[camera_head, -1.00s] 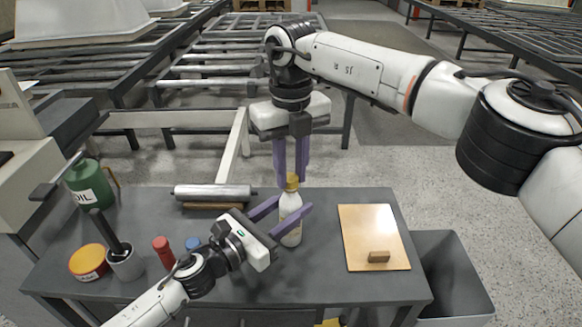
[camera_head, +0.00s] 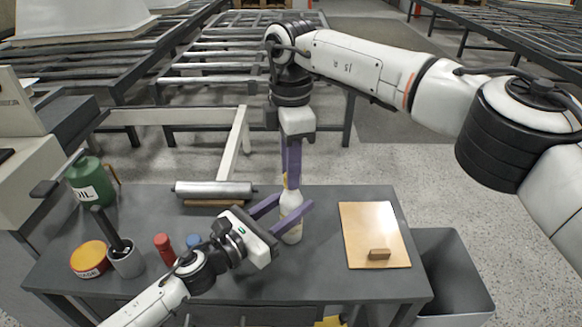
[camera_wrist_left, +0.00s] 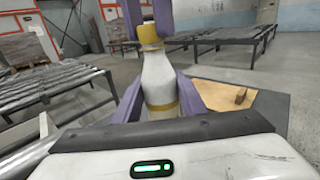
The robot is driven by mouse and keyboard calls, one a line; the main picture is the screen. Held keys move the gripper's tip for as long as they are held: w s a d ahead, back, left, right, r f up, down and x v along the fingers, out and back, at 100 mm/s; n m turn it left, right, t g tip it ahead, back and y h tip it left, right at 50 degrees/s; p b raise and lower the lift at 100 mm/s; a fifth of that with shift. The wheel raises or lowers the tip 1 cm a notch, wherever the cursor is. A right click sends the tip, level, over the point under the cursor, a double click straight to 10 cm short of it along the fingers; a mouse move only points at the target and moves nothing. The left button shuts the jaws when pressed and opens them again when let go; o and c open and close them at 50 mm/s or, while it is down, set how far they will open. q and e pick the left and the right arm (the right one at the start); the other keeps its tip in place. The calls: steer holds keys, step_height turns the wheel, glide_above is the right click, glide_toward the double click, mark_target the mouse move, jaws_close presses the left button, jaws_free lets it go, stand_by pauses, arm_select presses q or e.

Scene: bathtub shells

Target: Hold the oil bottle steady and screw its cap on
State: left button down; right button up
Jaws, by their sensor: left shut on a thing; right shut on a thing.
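The oil bottle (camera_head: 291,216) is white with a yellow band and stands upright on the dark table. My left gripper (camera_head: 289,212) is shut on the bottle's body from the left; in the left wrist view its purple fingers flank the bottle (camera_wrist_left: 160,82). My right gripper (camera_head: 291,178) points straight down above the bottle and is shut on the yellow cap. The cap (camera_wrist_left: 150,34) sits at the top of the bottle's neck in the left wrist view, between the right gripper's fingers. How far it is threaded cannot be seen. In the head view the fingers mostly hide the cap.
A wooden board (camera_head: 374,232) with a small block (camera_head: 379,254) lies right of the bottle. A roller (camera_head: 214,189) lies behind. A green oil can (camera_head: 92,186), yellow-lidded tin (camera_head: 88,258), grey cup (camera_head: 126,262) and red bottle (camera_head: 164,248) stand left. A grey bin (camera_head: 462,272) is at right.

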steer(key=m, duration=0.8)
steer(key=shift+w+m, duration=0.1)
steer(key=shift+m, duration=0.2)
steer(key=o, duration=1)
steer(key=shift+r, duration=2.3)
steer(key=shift+c, duration=0.4)
